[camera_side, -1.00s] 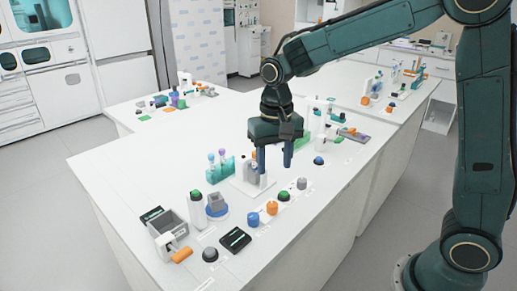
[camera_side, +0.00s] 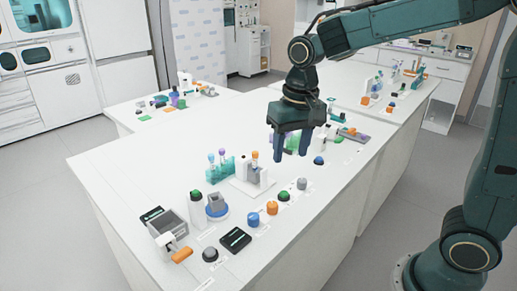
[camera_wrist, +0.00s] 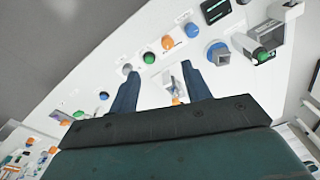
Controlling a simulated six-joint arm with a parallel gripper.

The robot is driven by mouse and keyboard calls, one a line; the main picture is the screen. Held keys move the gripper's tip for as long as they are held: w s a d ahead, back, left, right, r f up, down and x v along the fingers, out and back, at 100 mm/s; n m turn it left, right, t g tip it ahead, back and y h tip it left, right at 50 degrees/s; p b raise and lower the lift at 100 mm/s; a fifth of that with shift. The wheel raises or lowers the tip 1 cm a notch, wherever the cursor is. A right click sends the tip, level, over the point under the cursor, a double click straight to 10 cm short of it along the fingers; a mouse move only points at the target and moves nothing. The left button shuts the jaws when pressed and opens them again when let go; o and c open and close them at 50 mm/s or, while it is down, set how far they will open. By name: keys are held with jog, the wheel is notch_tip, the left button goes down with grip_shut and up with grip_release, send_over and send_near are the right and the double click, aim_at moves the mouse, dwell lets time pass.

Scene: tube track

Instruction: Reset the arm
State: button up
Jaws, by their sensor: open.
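My gripper (camera_side: 291,157) is raised above the white bench, right of the tube stand, with its two blue fingers apart and nothing between them. In the wrist view, the gripper (camera_wrist: 162,84) also shows its fingers spread over the bench surface. The white tube stand (camera_side: 240,187) with an orange-capped tube stands on the bench, left of and below the fingers. A teal rack (camera_side: 220,171) holding capped tubes stands to its left. The fingers appear clear of both.
Knobs and buttons, including an orange one (camera_side: 271,208) and a blue one (camera_side: 253,220), line the bench's front edge. A grey open box (camera_side: 168,229) and a black panel (camera_side: 235,239) stand at the near end.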

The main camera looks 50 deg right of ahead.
jog(key=s+d+r+n+t, duration=0.1)
jog(key=s+n+t, duration=0.1)
jog(key=s, duration=0.6)
jog(key=s+d+r+n+t, duration=0.2)
jog(key=s, duration=0.7)
jog(key=shift+s+r+t, duration=0.25)
jog(key=shift+r+t, duration=0.05)
